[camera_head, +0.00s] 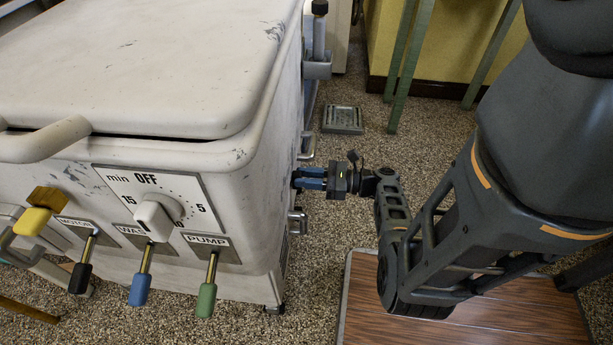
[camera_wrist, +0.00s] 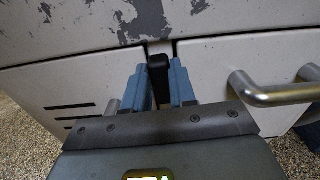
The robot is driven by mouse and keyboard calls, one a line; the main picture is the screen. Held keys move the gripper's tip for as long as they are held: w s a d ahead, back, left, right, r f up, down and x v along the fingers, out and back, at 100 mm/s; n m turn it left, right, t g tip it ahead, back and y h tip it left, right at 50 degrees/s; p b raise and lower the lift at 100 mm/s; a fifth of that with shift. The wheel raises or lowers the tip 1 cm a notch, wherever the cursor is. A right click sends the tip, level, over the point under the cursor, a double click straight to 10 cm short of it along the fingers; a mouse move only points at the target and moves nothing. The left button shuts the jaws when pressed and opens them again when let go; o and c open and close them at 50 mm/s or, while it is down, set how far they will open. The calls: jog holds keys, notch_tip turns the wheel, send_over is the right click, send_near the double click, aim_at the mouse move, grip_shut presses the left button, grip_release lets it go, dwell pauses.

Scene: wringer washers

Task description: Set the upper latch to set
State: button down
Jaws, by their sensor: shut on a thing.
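My gripper (camera_head: 313,179) reaches the right side of the white washer (camera_head: 235,190) from the right. In the wrist view my gripper (camera_wrist: 160,85) has its two blue fingers on either side of a small black latch handle (camera_wrist: 158,70), shut on it. The latch sits at the gap between the washer's panels, just under the worn upper body. In the head view the fingers hide the latch, and its setting cannot be read.
A metal bar handle (camera_wrist: 270,92) stands out to the right of my fingers in the wrist view. Below my gripper is a metal fitting (camera_head: 297,222) on the washer's side. A wood-topped platform (camera_head: 450,318) lies at the lower right.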

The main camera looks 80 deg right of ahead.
jog(key=shift+s+a+f+n+b, duration=0.1)
jog(key=shift+a+f+n+b, duration=0.7)
jog(key=shift+n, duration=2.1)
jog(key=shift+a+f+n+b, duration=0.35)
jog(key=shift+n+b, duration=0.8)
jog(key=shift+n, duration=1.75)
jog(key=shift+s+a+f+n+b, duration=0.1)
jog(key=shift+a+f+n+b, duration=0.7)
jog(key=shift+n, duration=2.1)
jog(key=shift+d+r, duration=0.15)
jog(key=shift+d, duration=0.15)
jog(key=c, duration=0.9)
grip_release()
